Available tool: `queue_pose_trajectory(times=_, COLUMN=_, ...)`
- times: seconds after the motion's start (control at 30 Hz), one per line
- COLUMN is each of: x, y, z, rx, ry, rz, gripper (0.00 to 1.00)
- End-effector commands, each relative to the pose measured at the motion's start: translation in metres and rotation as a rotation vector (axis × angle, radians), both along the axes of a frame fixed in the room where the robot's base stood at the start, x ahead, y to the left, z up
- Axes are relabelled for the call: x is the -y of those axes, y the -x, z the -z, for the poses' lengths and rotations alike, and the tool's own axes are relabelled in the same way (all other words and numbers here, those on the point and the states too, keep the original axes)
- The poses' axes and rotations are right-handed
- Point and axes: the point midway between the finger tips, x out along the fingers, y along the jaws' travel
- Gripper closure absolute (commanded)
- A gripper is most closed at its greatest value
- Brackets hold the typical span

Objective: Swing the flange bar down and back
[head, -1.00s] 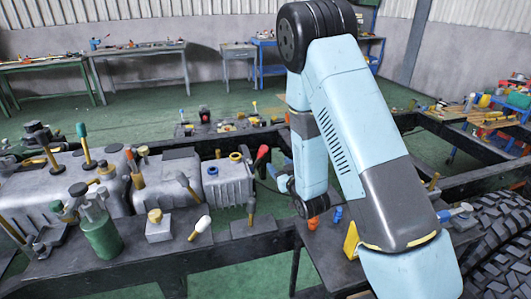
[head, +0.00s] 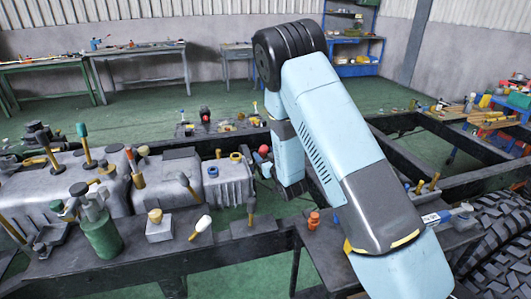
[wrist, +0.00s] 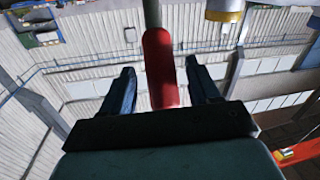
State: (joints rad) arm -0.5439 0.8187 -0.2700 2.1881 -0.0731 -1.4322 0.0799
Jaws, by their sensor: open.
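The flange bar (wrist: 160,68) shows in the wrist view as a red, rounded handle on a thin greenish-grey rod. In the head view, only its red end (head: 264,150) shows clearly, just right of the grey housing; the rest is hidden or too small to tell. My gripper (wrist: 161,66) is open, with one dark finger on each side of the red handle. Gaps show on both sides of the handle, so the jaws are not closed on it.
Grey housings (head: 226,182) with several upright levers stand left of my gripper. A green bottle-like canister (head: 102,232) and an orange fitting (head: 314,220) are on the dark chassis frame (head: 225,255). A large tyre (head: 495,215) is at right. Open floor lies behind.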

Motion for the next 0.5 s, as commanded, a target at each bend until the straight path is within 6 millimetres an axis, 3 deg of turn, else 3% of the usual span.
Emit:
queue_pose_trajectory(times=0.2, x=-0.009, y=-0.019, z=0.000, rx=0.001, ry=0.000, rz=0.000, gripper=0.39)
queue_pose_trajectory(times=0.5, x=-0.010, y=-0.023, z=0.000, rx=0.000, ry=-0.001, rz=0.001, gripper=0.39)
